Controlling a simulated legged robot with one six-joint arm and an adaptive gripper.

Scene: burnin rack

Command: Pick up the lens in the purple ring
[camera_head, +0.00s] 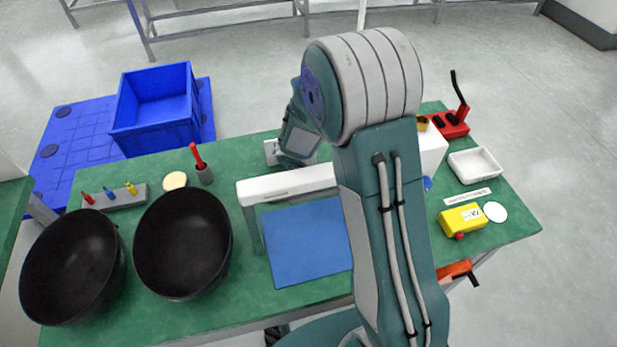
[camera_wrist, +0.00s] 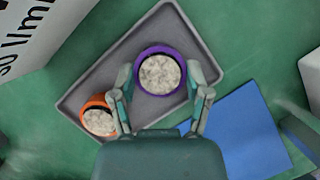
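In the wrist view, the lens in the purple ring (camera_wrist: 160,73) is a pale, mottled disc with a purple rim on a grey tray (camera_wrist: 100,72). My gripper (camera_wrist: 160,78) is open, with one finger on the left of the ring and one on the right. Small gaps seem to show between fingers and ring; I cannot tell their height above the tray. A similar lens in an orange ring (camera_wrist: 98,116) sits by the left finger, on the same tray. In the head view, my arm hides the fingertips, tray and lenses.
A blue mat (camera_head: 305,245) lies in front of a white bar (camera_head: 288,184) on the green table. Two black bowls (camera_head: 75,268) (camera_head: 183,245) stand on the left. A yellow device (camera_head: 461,218) and a white tray (camera_head: 474,165) are on the right.

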